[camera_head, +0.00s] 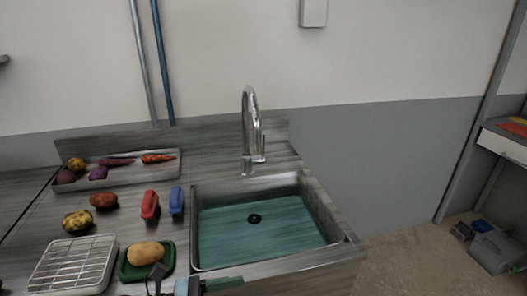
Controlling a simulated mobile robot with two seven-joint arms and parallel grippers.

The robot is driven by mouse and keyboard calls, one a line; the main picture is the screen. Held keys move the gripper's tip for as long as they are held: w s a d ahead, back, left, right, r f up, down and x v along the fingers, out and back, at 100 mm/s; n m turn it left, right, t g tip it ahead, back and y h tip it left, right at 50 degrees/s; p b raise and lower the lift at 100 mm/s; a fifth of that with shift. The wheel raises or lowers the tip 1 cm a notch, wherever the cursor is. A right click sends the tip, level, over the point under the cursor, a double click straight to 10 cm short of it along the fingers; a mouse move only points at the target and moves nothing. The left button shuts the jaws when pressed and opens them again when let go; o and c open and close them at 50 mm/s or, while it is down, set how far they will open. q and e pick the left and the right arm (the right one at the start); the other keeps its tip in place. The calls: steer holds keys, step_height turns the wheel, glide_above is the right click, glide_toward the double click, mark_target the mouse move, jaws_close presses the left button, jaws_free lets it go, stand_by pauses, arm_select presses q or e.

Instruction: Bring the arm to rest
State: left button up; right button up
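Dark and grey parts that look like the end of my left gripper (157,272) show at the bottom edge, left of centre. They are in front of a tan potato (146,254) on a green tray (125,266); I cannot tell whether they touch it. A green bar-like piece (224,283) lies just right of these parts at the sink's front edge; whether it is held is unclear. The arm behind is cut off by the frame. My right gripper is not in view.
A sink (318,201) with teal water and a tall faucet (247,130) fills the counter's right. Red (149,205) and blue (177,200) brush-like blocks stand left of it. A vegetable tray (125,175), loose potatoes (77,221) and a wire rack (72,264) lie farther left.

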arm_select(q)
steer(key=s+a+f+n+t+y, duration=0.25)
steer(key=f+n+t+y, duration=0.2)
steer(key=n, duration=0.75)
steer(key=s+a+f+n+t+y, duration=0.1)
steer(key=a+f+n+t+y, duration=0.3)
steer(key=n, duration=0.7)
steer(key=s+a+f+n+t+y, duration=0.1)
steer(key=a+f+n+t+y, duration=0.4)
steer(key=n, duration=0.7)
steer(key=s+a+f+n+g+y+p, duration=0.1)
steer(key=s+a+f+n+g+y, duration=0.1)
steer(key=s+f+n+g, duration=0.6)
steer(key=s+f+n, duration=0.4)
steer(key=s+f, duration=0.2)
steer(key=s, duration=0.2)
steer(key=shift+s+a+f+n+y, duration=0.2)
steer(key=shift+s+a+n+y, duration=0.15)
steer(key=shift+a+n, duration=0.05)
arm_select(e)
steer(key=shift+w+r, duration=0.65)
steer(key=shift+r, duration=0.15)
arm_select(q)
steer(key=shift+g, duration=0.25)
